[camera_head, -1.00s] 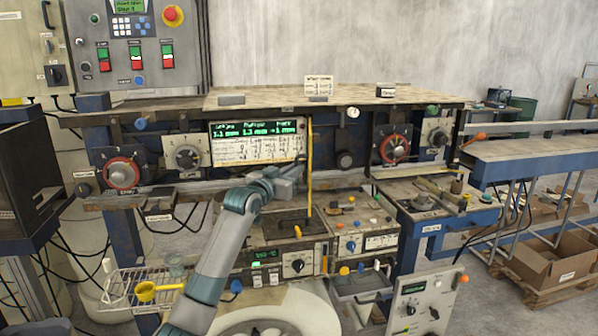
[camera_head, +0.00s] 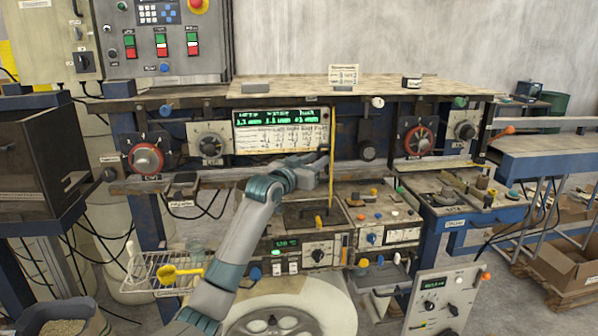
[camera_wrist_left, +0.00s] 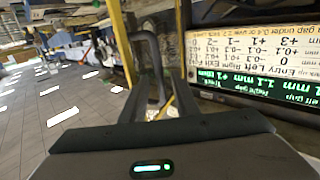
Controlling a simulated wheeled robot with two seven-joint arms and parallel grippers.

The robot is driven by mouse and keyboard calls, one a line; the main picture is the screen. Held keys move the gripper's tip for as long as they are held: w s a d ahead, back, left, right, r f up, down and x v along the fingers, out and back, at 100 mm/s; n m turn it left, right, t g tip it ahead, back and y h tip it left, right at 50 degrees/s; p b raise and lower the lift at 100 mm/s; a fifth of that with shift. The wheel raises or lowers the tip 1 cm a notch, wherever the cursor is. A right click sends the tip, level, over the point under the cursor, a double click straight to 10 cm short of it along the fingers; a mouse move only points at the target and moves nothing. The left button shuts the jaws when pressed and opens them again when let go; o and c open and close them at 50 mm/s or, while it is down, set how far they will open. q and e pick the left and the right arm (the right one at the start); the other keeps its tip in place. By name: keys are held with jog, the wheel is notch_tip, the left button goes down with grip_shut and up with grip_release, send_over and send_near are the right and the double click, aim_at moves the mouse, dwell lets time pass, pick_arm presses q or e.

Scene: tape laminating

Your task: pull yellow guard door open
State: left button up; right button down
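The yellow guard door (camera_head: 333,150) shows in the head view as a thin upright yellow strip, almost edge-on, in front of the machine's middle. Its yellow edge also shows in the left wrist view (camera_wrist_left: 121,42). A dark bent handle (camera_wrist_left: 151,50) stands beside that edge. My left gripper (camera_head: 325,162) is at the door strip in the head view. In the left wrist view its fingers (camera_wrist_left: 161,92) stand on both sides of the handle's lower part. Whether they clamp it is unclear. My right gripper is out of view.
The display panel (camera_head: 281,130) is just left of the door and close to the gripper in the wrist view. Red-ringed dials (camera_head: 146,158) flank the machine. A wire rack with a yellow scoop (camera_head: 182,272) stands front left. A control box (camera_head: 440,303) stands front right.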

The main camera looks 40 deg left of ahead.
pick_arm(q)
jog(key=s+d+b, duration=0.3)
jog(key=s+b, duration=0.3)
jog(key=s, duration=1)
jog(key=shift+f, duration=0.2)
jog(key=shift+s, duration=0.1)
